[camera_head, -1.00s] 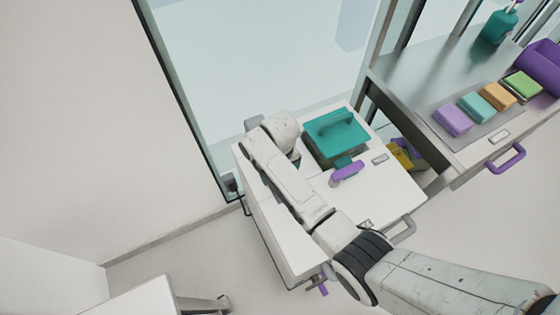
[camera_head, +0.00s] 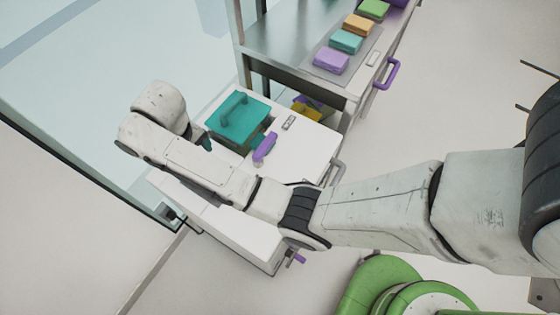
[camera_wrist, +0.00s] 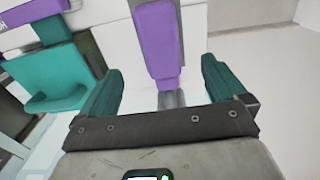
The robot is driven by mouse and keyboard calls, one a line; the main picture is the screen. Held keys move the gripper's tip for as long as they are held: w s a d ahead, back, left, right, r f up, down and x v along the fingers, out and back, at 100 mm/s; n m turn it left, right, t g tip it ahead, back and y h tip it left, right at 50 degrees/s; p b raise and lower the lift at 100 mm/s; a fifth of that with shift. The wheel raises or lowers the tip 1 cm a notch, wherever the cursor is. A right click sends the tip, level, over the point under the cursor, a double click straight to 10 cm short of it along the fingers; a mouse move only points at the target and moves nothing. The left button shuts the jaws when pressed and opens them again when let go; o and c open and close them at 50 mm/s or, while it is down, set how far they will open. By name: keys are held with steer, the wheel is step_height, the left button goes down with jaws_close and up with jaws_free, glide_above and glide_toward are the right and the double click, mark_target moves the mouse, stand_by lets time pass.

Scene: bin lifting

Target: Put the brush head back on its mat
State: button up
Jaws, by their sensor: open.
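A purple piece with a rounded end (camera_head: 264,147) lies on the white cabinet top, beside a teal lid with a raised handle (camera_head: 238,118). I cannot tell for certain whether it is the brush head. In the wrist view a long purple piece with a grey tip (camera_wrist: 162,45) shows between the fingers of my gripper (camera_wrist: 161,72). My gripper is open, with teal fingers apart on either side and not closed on it. The depth between them is unclear. In the head view my arm mostly hides the gripper. No brush-head mat is clearly recognisable.
A metal counter (camera_head: 275,38) at the upper middle carries a grey mat (camera_head: 357,60) with several coloured blocks. A purple drawer handle (camera_head: 387,74) sticks out from it. Yellow and purple items (camera_head: 306,110) sit in the gap beside the cabinet. A glass panel stands at left.

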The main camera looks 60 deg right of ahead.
steer(key=s+d+f, duration=0.1)
steer(key=s+d, duration=0.1)
steer(key=s, duration=0.7)
steer(key=s+d+f, duration=0.1)
steer(key=s+d, duration=0.2)
steer(key=s, duration=0.7)
steer(key=s+d+f+t, duration=0.1)
steer(key=s+d, duration=0.2)
steer(key=s, duration=0.7)
steer(key=shift+m, duration=0.4)
steer(key=shift+s, duration=0.15)
